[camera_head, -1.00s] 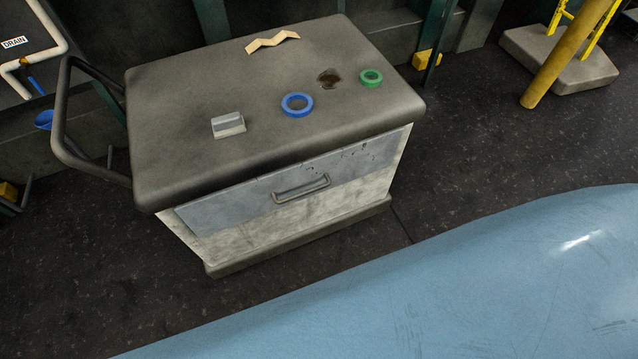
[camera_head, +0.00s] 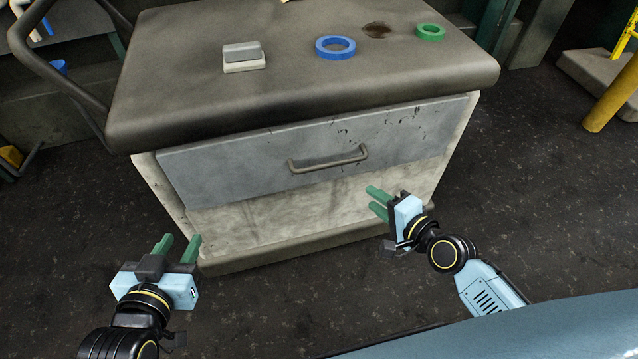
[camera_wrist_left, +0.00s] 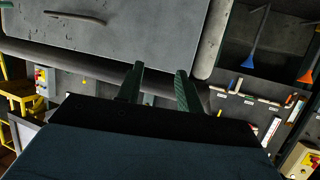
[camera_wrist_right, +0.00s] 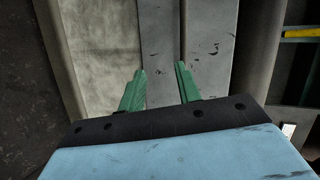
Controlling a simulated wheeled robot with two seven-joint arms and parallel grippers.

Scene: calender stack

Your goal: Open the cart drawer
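The cart (camera_head: 290,95) stands ahead with its drawer (camera_head: 235,168) closed under the dark top. The drawer has a grey front with a metal bar handle (camera_head: 328,161) across its middle. The handle also shows in the left wrist view (camera_wrist_left: 75,17). My left gripper (camera_head: 178,245) is open and empty, in front of the cart's lower left, apart from the handle. My right gripper (camera_head: 373,202) is open and empty, below and right of the handle, in front of the pale lower panel. In the right wrist view its green fingers (camera_wrist_right: 158,85) are spread with nothing between them.
A bent push bar (camera_head: 55,75) is at the cart's left. Dark floor (camera_head: 540,190) is clear to the right.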

